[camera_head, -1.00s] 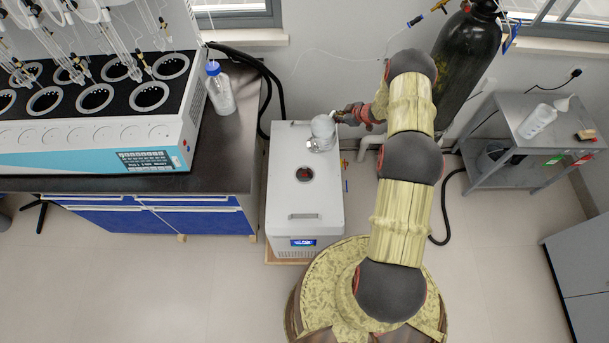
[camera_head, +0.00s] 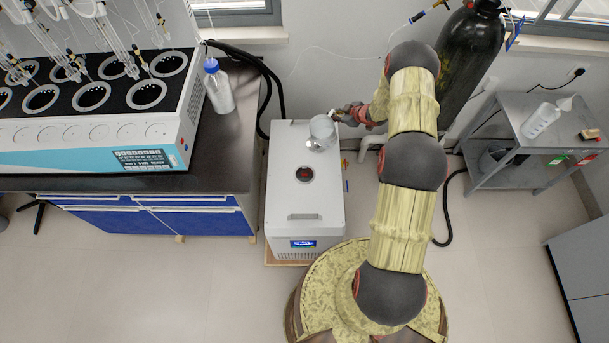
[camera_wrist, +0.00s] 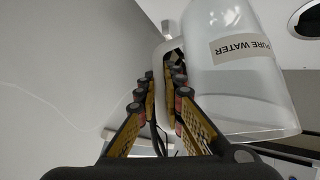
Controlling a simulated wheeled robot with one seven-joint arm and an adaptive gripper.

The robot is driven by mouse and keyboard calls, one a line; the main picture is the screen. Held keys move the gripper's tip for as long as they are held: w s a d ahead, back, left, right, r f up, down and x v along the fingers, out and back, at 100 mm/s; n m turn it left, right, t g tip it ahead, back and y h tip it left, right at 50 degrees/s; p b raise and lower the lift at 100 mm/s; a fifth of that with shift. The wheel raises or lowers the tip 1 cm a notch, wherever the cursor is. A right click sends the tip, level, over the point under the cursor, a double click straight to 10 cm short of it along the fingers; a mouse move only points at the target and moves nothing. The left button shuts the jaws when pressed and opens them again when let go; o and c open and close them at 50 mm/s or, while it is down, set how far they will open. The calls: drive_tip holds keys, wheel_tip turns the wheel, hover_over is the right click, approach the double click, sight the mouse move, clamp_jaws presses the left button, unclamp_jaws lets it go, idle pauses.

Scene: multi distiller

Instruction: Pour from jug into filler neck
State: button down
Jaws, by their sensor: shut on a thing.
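The jug (camera_head: 321,130) is clear and held above the back part of the white chiller box (camera_head: 284,217). The wrist view shows the jug (camera_wrist: 232,75) close up, with a "PURE WATER" label that reads upside down there. My gripper (camera_head: 345,115) is to the jug's right and is shut on its handle. In the wrist view my gripper's fingers (camera_wrist: 165,88) close around the white handle (camera_wrist: 165,55). The round dark filler neck (camera_head: 304,175) is in the box's top, in front of the jug and slightly left. It shows partly at the wrist view's right edge (camera_wrist: 308,20). The water level is unclear.
A dark bench (camera_head: 222,165) with a multi-position distiller (camera_head: 120,150) and a blue-capped bottle (camera_head: 218,88) stands left of the box. A black gas cylinder (camera_head: 468,65) and a metal cart (camera_head: 520,115) are at right. Black hoses run behind the box.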

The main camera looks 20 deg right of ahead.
sight(329, 118)
drive_tip(key=shift+s+a+r+n+t+h+b, duration=0.4)
drive_tip(key=shift+a+r+h+b, duration=0.3)
drive_tip(key=shift+b, duration=2)
drive_tip(key=shift+a+b, duration=0.15)
drive_tip(key=shift+b, duration=0.2)
drive_tip(key=shift+s+a+r+n+t+h+b, duration=0.3)
drive_tip(key=shift+s+a+t+b, duration=0.15)
drive_tip(key=shift+b, duration=0.95)
drive_tip(key=shift+s+a+r+n+t+h+b, duration=0.25)
drive_tip(key=shift+a+r+n+t+h+b, duration=0.2)
drive_tip(key=shift+b, duration=1.3)
drive_tip(key=shift+s+a+f+n+h+b, duration=0.25)
drive_tip(key=shift+a+f+b, duration=0.1)
drive_tip(key=shift+b, duration=0.95)
idle(0.5)
